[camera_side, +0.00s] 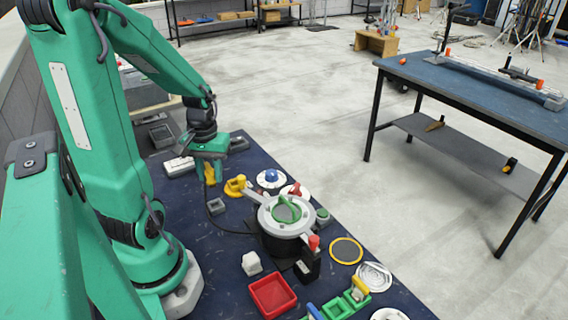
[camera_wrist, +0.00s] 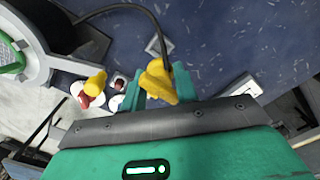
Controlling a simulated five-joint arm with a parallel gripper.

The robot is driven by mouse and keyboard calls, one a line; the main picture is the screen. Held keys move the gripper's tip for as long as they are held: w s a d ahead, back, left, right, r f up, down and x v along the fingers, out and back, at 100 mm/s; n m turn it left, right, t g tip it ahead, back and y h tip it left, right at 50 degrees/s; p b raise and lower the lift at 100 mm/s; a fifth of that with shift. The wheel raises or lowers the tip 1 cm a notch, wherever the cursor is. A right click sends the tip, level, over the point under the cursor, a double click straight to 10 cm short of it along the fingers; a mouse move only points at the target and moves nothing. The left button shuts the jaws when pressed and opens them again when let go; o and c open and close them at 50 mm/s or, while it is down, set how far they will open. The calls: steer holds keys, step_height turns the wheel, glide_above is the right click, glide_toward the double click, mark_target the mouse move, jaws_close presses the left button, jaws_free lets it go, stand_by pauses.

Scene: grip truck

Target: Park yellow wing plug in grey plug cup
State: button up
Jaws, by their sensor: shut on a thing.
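The yellow wing plug (camera_side: 209,174) is held between the green fingers of my gripper (camera_side: 209,178), above the dark blue mat. In the wrist view the wing plug (camera_wrist: 158,80) sits between both fingertips of my gripper (camera_wrist: 159,92), tilted in the picture. A small square grey cup (camera_side: 216,206), which looks like the plug cup, stands on the mat just below and right of the gripper in the side view. The grey cup (camera_wrist: 153,47) also shows in the wrist view, beyond the plug and partly hidden. Plug and cup are apart.
Another yellow piece (camera_side: 236,185) stands right of my gripper. A large round grey housing with a green handle (camera_side: 286,210) stands farther right. A black cable runs near the cup. A red tray (camera_side: 272,294) lies toward the front. Bare mat (camera_side: 180,230) lies left of the cup.

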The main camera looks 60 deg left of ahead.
mark_target(212, 186)
steer(key=shift+f, duration=0.2)
steer(key=shift+f, duration=2.3)
steer(key=shift+f, duration=1.5)
stand_by(1.9)
steer(key=o, duration=1.4)
steer(key=shift+r, duration=0.15)
steer(key=shift+r, duration=3.6)
